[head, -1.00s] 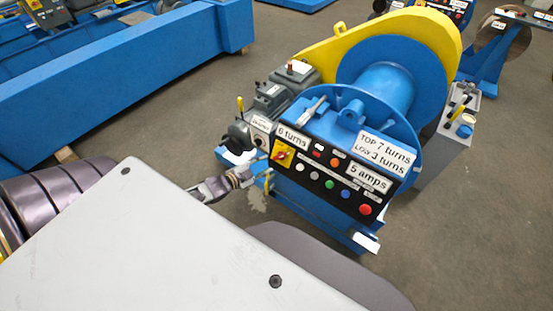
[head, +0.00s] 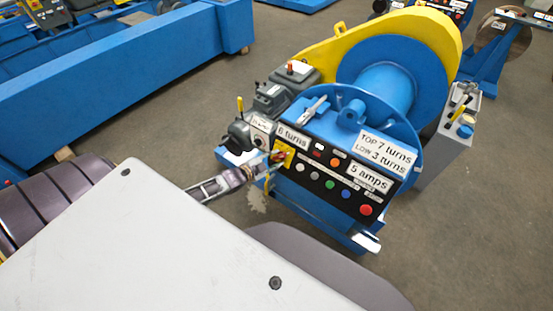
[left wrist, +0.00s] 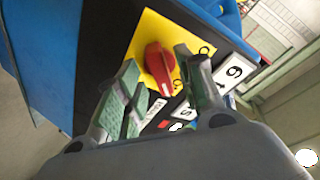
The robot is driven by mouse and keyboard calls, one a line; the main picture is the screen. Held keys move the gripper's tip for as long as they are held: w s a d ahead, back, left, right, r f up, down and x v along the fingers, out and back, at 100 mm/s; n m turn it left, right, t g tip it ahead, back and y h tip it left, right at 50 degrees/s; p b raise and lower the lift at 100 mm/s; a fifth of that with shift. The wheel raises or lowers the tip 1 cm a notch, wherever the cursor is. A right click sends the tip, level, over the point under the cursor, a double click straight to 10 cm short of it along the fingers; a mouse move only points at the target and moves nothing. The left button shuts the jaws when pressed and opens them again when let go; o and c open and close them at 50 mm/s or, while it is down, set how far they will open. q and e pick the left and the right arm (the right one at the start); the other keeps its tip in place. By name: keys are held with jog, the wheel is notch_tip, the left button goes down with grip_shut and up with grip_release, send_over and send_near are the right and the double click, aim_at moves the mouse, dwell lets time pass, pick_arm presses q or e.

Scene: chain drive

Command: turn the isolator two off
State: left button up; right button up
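The isolator is a red rotary knob (left wrist: 158,66) on a yellow plate (left wrist: 147,35) on the black control panel. In the head view the yellow plate (head: 287,152) sits at the panel's left end, with the knob partly hidden by my gripper. My left gripper (head: 271,161) reaches it from the left. In the left wrist view my left gripper (left wrist: 158,82) is open, with one finger on each side of the knob. I cannot tell whether the fingers touch it. My right gripper does not show.
The black panel (head: 318,178) carries several coloured buttons, a red one (head: 365,209) at its right end, and white labels. Behind it stand a blue drum (head: 385,88) and a yellow guard (head: 420,28). A long blue beam (head: 110,80) lies at left. Bare floor (head: 440,240) is at right.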

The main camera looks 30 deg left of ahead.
pick_arm(q)
jog(key=shift+x, duration=0.9)
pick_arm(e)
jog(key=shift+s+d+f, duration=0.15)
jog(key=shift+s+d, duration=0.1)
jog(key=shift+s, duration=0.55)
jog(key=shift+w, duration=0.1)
pick_arm(q)
jog(key=shift+c, duration=1.8)
grip_shut()
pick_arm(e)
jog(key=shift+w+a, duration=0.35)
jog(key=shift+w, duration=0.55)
